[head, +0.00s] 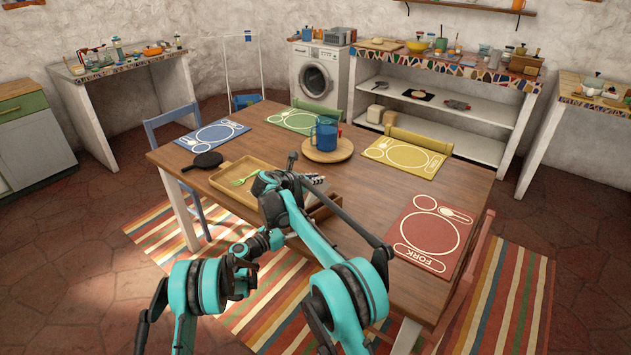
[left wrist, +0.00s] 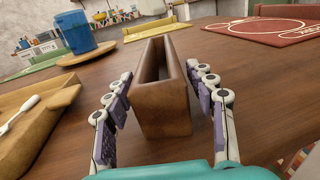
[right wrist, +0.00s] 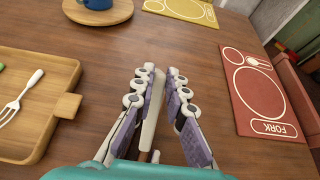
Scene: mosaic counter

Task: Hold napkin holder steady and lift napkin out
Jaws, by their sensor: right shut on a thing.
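The napkin holder (left wrist: 163,108) is a narrow brown wooden box with an open slot, upright on the table in the left wrist view. Its slot looks empty from there. In the head view its brown side (head: 326,210) shows partly behind my arms. My left gripper (left wrist: 160,75) is open, with one finger on each side of the holder; a narrow gap shows beside it. My right gripper (right wrist: 159,72) is shut on the napkin (right wrist: 151,112), a thin pale strip standing between the fingers. In the head view the right gripper (head: 316,180) is above the holder.
A wooden tray (head: 222,178) with a fork lies left of the holder. A blue mug (head: 326,136) stands on a round board (head: 344,152) behind. A red placemat (head: 408,222) lies to the right. Bare table (head: 375,200) lies between the holder and this mat.

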